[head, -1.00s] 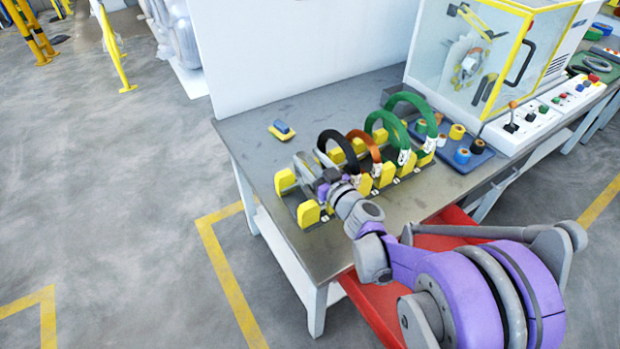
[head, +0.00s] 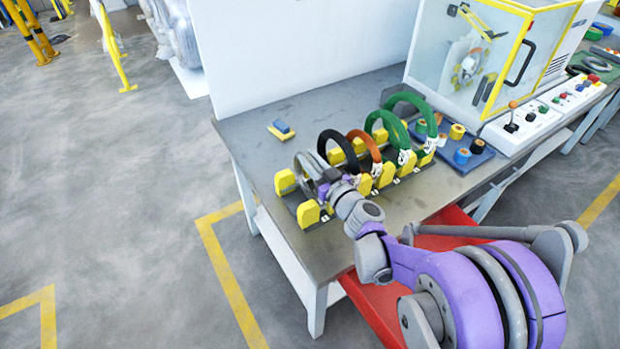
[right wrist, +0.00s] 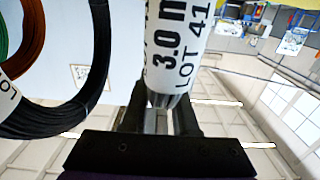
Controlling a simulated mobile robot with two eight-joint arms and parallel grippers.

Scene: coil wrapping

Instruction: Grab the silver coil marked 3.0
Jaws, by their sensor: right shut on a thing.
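The silver coil (head: 304,168) stands upright in the left end of the yellow-blocked rack (head: 308,213) on the table. In the right wrist view its white tag (right wrist: 178,45) reads "3.0 m" and "LOT 41". My right gripper (right wrist: 157,120) is shut on the silver coil just below the tag. In the head view the right gripper (head: 326,183) is at the coil's front side, and its fingers are partly hidden by the wrist. My left gripper is not in view.
A black coil (head: 322,142), an orange coil (head: 373,147) and green coils (head: 405,98) stand close to the right in the rack. A blue tray (head: 470,158) with tape rolls and a glass-sided machine (head: 470,60) are farther right.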

